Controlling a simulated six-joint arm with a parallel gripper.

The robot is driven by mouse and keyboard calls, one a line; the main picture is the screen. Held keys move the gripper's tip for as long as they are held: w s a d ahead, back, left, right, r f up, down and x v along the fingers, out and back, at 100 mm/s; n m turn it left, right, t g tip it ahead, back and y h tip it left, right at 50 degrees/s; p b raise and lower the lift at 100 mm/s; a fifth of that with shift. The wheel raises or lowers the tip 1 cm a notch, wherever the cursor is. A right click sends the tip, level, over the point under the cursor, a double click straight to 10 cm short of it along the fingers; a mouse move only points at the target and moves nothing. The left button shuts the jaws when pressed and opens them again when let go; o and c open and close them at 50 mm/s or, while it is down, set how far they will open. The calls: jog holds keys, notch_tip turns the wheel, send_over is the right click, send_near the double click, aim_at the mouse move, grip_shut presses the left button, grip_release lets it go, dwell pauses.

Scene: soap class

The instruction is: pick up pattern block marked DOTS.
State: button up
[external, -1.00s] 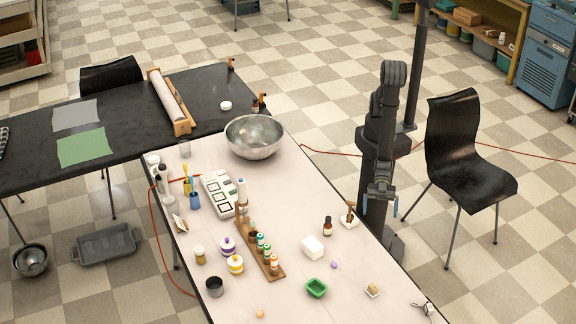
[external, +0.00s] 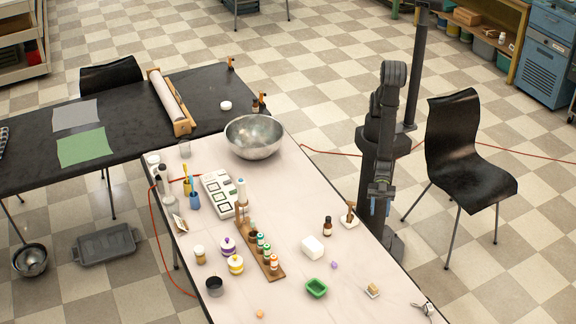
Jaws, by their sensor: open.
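No DOTS marking is legible at this size, so I cannot tell which piece is the marked block. A small tan block (external: 372,290) lies near the table's right edge. A white tray (external: 208,183) with several dark-rimmed square pieces lies left of the table's middle. A stamp-like piece with a brown handle and pale base (external: 349,218) stands by the right edge. My gripper (external: 379,210) hangs open and pointing down just beyond that edge, right of the stamp-like piece, with nothing visible in it.
A white soap-like block (external: 312,247), a dark dropper bottle (external: 327,227) and a green dish (external: 316,288) stand on the pale table (external: 290,195). A wooden rack (external: 262,255) of bottles and a steel bowl (external: 254,137) are farther left. Bare tabletop lies between the bowl and the dropper bottle.

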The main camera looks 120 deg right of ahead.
notch_tip(320, 180, up, 9)
jog(key=w+a+f+n+g+h, duration=0.1)
jog(key=w+a+f+h, duration=0.15)
jog(key=w, duration=0.45)
jog(key=w+a+f+n+g+h, duration=0.1)
jog(key=w+a+f+h, duration=0.1)
jog(key=w+f, duration=0.35)
jog(key=w+a+r+n+g+y, duration=0.2)
jog(key=w+a+r+n+g, duration=0.4)
jog(key=w+a+r+g, duration=0.15)
send_near(373, 290)
jog(key=f, duration=0.1)
jog(key=s+f, duration=0.1)
jog(key=f, duration=0.1)
jog(key=shift+d+f, duration=0.2)
jog(key=shift+a+r+x, duration=0.1)
jog(key=shift+x, duration=1.25)
jog(key=shift+a+r+x, duration=0.15)
jog(key=shift+x, duration=1.25)
jog(key=shift+s, duration=0.1)
